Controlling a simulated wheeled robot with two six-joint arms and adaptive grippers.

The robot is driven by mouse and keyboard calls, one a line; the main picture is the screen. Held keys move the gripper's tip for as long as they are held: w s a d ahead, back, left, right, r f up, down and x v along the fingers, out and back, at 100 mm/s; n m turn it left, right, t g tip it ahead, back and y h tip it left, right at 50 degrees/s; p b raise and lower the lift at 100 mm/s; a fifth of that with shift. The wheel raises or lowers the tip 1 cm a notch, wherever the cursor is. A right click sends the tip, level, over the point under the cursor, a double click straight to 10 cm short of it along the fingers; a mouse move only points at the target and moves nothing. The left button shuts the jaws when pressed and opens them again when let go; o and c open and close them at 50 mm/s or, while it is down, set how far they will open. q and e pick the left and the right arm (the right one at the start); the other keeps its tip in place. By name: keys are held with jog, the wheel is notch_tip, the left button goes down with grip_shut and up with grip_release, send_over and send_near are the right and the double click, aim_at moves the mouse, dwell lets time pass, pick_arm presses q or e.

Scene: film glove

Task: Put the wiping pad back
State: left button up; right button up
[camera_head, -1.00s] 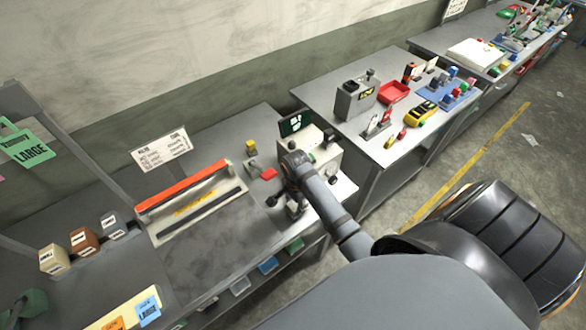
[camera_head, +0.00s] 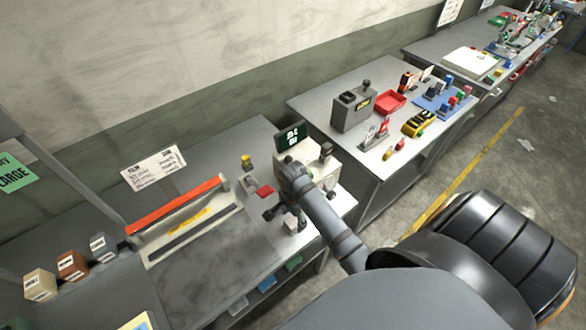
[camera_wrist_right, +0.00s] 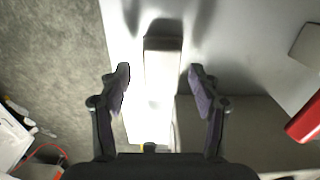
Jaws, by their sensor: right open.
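A pale block with a dark end (camera_wrist_right: 163,65), which looks like the wiping pad, stands between the fingers of my right gripper (camera_wrist_right: 159,74) in the right wrist view. Both fingers are spread, with a gap on each side of the block. In the head view my right gripper (camera_head: 286,214) points down over the near right end of the grey bench (camera_head: 215,285), beside the pale machine (camera_head: 322,172). A small white piece shows under it (camera_head: 291,225), probably the same block. The gripper partly hides it. My left gripper is not in view.
A red piece (camera_head: 265,191) lies left of my right gripper. A sealer with a red bar (camera_head: 177,203) fills the bench middle. Small boxes (camera_head: 72,265) stand at the left. Another table (camera_head: 372,165) carries a red tray (camera_head: 390,101). Floor shows at the right.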

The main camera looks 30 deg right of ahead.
aim_at(293, 221)
notch_tip(293, 221, up, 6)
jog(key=shift+r+b, duration=0.1)
jog(key=shift+b, duration=0.55)
pick_arm(q)
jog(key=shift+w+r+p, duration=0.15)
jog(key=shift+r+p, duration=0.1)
jog(key=shift+p, duration=0.85)
pick_arm(e)
notch_tip(293, 221, up, 3)
